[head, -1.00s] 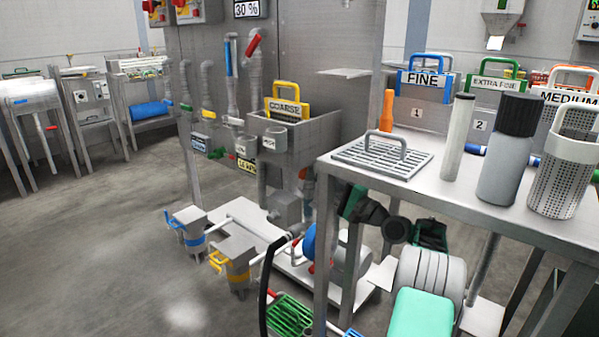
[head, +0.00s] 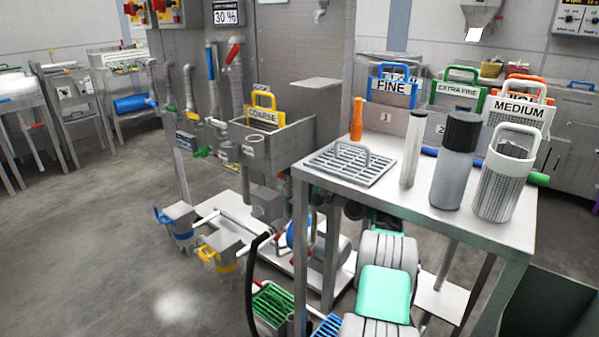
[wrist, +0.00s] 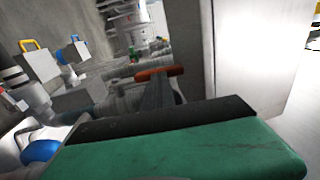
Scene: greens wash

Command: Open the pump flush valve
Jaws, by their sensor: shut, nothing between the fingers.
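In the wrist view, a red-orange handle (wrist: 160,72) lies crosswise just beyond the tips of my gripper (wrist: 161,90). The narrow dark fingers are together and empty, pointing at the handle. They overlap it in the picture, and I cannot tell whether they touch. I cannot tell for sure that this handle is the flush valve. In the head view, the pump (head: 328,250) with its blue end is low behind the table legs, with a small red part (head: 288,260) beside it. My gripper is hidden there below the tabletop.
A steel table (head: 420,222) carries a grate (head: 350,165), bottles and a perforated basket (head: 505,180). Its legs stand close to the pump. Blue-handled (head: 178,222) and yellow-handled (head: 218,252) units stand left of it. A pale panel (wrist: 235,55) is close right in the wrist view. Floor at left is clear.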

